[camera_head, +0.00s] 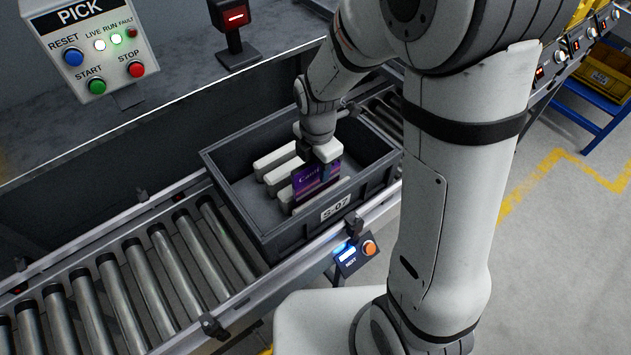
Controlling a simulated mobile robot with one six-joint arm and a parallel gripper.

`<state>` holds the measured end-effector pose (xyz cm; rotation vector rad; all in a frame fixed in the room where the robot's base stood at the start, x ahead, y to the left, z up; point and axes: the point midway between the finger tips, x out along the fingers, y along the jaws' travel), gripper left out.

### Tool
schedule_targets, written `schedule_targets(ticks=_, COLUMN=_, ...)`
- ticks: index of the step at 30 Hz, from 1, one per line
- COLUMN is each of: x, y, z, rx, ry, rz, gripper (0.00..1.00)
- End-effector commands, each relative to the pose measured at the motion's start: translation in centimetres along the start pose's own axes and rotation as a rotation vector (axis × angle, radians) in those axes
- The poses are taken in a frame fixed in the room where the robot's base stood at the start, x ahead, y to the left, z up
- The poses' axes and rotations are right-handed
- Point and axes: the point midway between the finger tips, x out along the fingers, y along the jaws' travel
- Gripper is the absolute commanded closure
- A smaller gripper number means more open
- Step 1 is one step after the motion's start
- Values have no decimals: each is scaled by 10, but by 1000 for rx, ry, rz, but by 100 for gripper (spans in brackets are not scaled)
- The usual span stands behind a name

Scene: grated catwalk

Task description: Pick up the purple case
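The purple case (318,182) is a thin dark purple box with printed lettering. It stands on edge inside a dark grey crate (270,238) labelled S-07, at the crate's near right part. My gripper (322,168) reaches down into the crate from above, right at the top of the case. A dark finger overlaps the case's front face near its right side. The other finger is hidden, so I cannot tell whether the gripper is closed on the case.
White dividers (276,160) stand in the crate beside the case. The crate sits on a roller conveyor (150,262) with side rails. A control panel (90,45) and a small display (233,18) stand behind. A NEXT button box (357,253) is on the near rail.

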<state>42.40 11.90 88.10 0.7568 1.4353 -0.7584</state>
Motion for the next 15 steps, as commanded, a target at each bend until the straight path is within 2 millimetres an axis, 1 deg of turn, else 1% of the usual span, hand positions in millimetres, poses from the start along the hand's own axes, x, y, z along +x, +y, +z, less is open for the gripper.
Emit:
schedule_targets(ticks=1, x=8, y=0, z=0, rx=0, ry=1, rz=-3, gripper=62)
schedule_targets(ticks=4, x=16, y=0, z=0, rx=1, ry=0, rz=-1, gripper=62)
schedule_targets(ticks=12, x=19, y=0, z=1, rx=2, ry=0, rz=1, gripper=62)
schedule_targets(ticks=15, x=19, y=0, z=1, rx=2, ry=0, rz=1, gripper=70)
